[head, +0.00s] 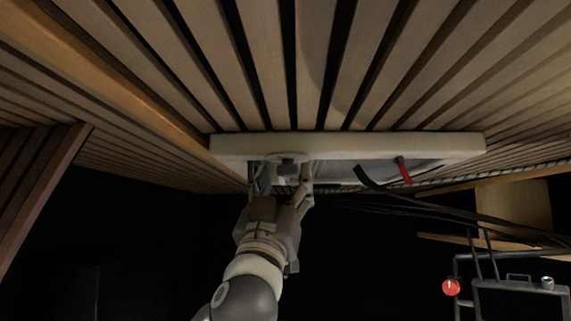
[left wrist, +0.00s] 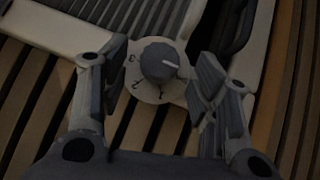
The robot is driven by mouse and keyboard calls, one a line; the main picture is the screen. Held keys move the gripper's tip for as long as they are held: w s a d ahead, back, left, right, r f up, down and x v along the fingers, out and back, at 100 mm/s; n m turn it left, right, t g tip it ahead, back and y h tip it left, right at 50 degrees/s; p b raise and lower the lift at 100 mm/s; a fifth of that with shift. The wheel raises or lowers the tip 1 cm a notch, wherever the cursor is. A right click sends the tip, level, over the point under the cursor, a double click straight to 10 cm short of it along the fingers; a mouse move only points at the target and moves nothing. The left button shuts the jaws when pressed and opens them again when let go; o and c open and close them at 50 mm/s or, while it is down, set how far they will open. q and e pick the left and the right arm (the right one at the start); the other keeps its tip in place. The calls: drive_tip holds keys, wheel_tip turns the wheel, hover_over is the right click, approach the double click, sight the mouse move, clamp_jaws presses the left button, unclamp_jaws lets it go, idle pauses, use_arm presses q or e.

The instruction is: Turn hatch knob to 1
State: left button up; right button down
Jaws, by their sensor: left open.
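The hatch knob (left wrist: 158,60) shows in the left wrist view as a dark grey round knob on a pale round dial. A light pointer mark on it faces right. Small dial marks show to its left and below; they are hard to read. My left gripper (left wrist: 155,88) is open, with one finger on each side of the knob and a gap to each. In the head view my left gripper (head: 282,182) is raised to the underside of the pale hatch frame (head: 345,144), around the knob area. My right gripper is not in view.
Wooden slats (head: 330,60) line the ceiling around the hatch. A red handle (head: 403,170) and a dark curved part hang under the hatch frame, right of my gripper. Dark cables (head: 430,208) run to the right. A metal rack (head: 510,285) stands at the lower right.

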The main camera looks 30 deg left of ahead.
use_arm(q)
drive_tip(key=shift+x, duration=0.85)
drive_tip(key=shift+f, duration=0.1)
